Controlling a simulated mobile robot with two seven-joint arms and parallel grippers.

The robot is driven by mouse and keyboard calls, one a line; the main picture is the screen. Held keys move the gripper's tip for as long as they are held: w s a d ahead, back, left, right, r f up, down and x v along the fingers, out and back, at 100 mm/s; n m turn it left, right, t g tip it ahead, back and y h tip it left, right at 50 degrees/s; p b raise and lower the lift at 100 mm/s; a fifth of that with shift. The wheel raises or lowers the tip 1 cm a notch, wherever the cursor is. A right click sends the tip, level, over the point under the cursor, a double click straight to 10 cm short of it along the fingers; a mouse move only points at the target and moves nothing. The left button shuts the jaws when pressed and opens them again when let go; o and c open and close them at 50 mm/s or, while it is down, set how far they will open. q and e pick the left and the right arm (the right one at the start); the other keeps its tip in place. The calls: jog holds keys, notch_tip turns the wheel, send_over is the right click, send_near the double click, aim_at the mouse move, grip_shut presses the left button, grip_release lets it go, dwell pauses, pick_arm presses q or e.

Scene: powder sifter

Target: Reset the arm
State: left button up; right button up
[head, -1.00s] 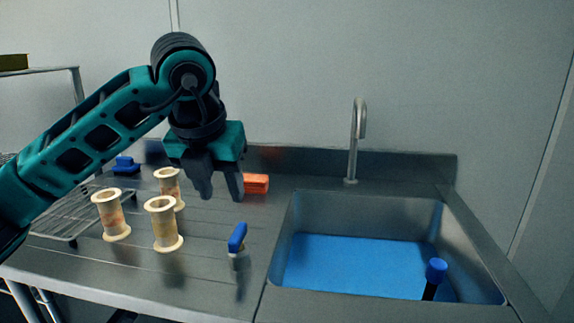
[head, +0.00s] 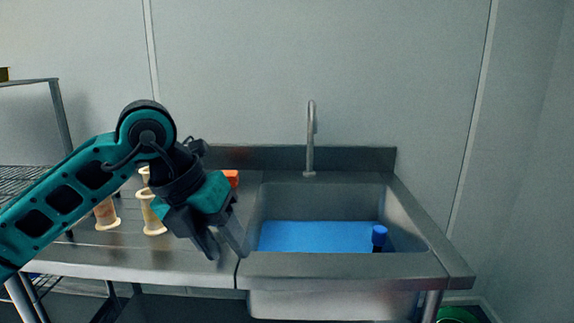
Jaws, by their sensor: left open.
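My left gripper (head: 227,250) is open and empty in the head view, pointing down over the counter close to the sink's left edge. Its arm comes in from the left. Two cream spool-shaped cylinders (head: 152,222) (head: 105,214) stand upright on the counter left of the gripper, partly hidden by my arm. The top of a third (head: 143,172) shows behind the arm. The blue-handled tool seen earlier is not visible now. My right gripper is not in view.
The steel sink (head: 345,205) has a blue bottom (head: 310,236) and a blue-topped item (head: 379,236) standing inside. A faucet (head: 311,140) rises behind it. An orange block (head: 231,177) lies at the back of the counter (head: 150,262). A wire rack (head: 20,178) stands at the left.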

pick_arm(q)
jog(key=s+d+r+n+g+h+p, duration=0.2)
jog(key=s+d+g+h, duration=0.45)
jog(key=d+h, duration=0.7)
jog(key=w+a+f+n+t+y+p, duration=0.15)
jog(key=a+f+n+t+y, duration=0.25)
jog(key=a+f+n+t, duration=0.55)
jog(key=w+a+f+n+t+y+p, duration=0.1)
jog(key=w+a+f+n+t+y, duration=0.3)
jog(key=n+t, duration=1.1)
jog(key=s+a+f+n+g+y, duration=0.3)
jog(key=s+a+f+n+g, duration=0.1)
jog(key=s+f, duration=0.3)
jog(key=s+a+f+n+g+y, duration=0.4)
jog(key=s+f, duration=0.4)
jog(key=f, duration=0.4)
jog(key=shift+a+f+n+g+p, duration=0.2)
jog(key=shift+n+g+p, duration=0.1)
jog(key=shift+n+g, duration=0.4)
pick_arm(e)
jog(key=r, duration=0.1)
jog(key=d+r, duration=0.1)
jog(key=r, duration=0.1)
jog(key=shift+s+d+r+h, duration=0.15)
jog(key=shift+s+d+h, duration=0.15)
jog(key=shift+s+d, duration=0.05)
pick_arm(q)
jog(key=shift+w+r+y, duration=0.1)
jog(key=shift+y, duration=0.15)
